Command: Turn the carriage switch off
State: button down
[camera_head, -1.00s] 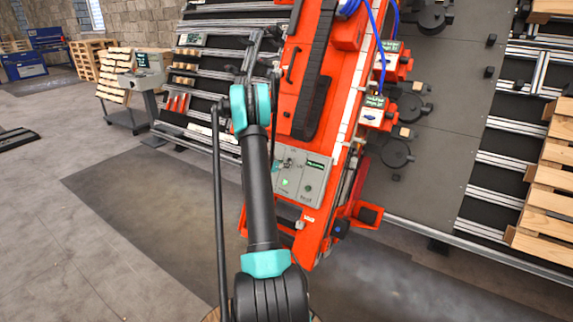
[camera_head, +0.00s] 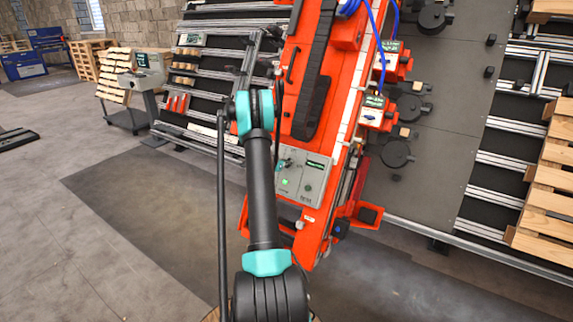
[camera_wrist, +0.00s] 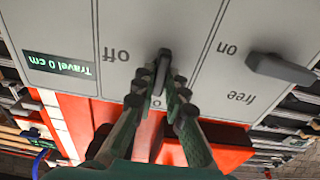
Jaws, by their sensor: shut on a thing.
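The carriage switch (camera_wrist: 164,62) is a dark knob on the grey control panel (camera_wrist: 130,30), seen upside down in the wrist view. The word "off" is to its left and "on" to its right. The knob's handle stands nearly straight up and down in the picture, between the two words. My gripper (camera_wrist: 162,84) is closed around the handle, with a finger on each side. The fingers hide the handle's lower part. In the head view the panel (camera_head: 313,182) shows on the orange gantry, but the gripper is hidden behind my arm.
A second dark knob (camera_wrist: 278,68) near "free" sits to the right in the wrist view. A lit "Travel 0 cm" display (camera_wrist: 60,65) is at the left.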

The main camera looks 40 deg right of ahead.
jog(key=shift+n, duration=0.5)
jog(key=n, duration=0.4)
jog(key=shift+t, duration=0.3)
jog(key=n, duration=0.5)
jog(key=shift+y, duration=0.4)
jog(key=n, duration=0.4)
jog(key=shift+w+a+n, duration=0.1)
jog(key=shift+n, duration=0.2)
jog(key=shift+f+n+y, duration=0.1)
jog(key=shift+n+y, duration=0.4)
jog(key=shift+n, duration=1.5)
jog(key=c, duration=1.6)
grip_release()
jog(key=shift+o, duration=0.2)
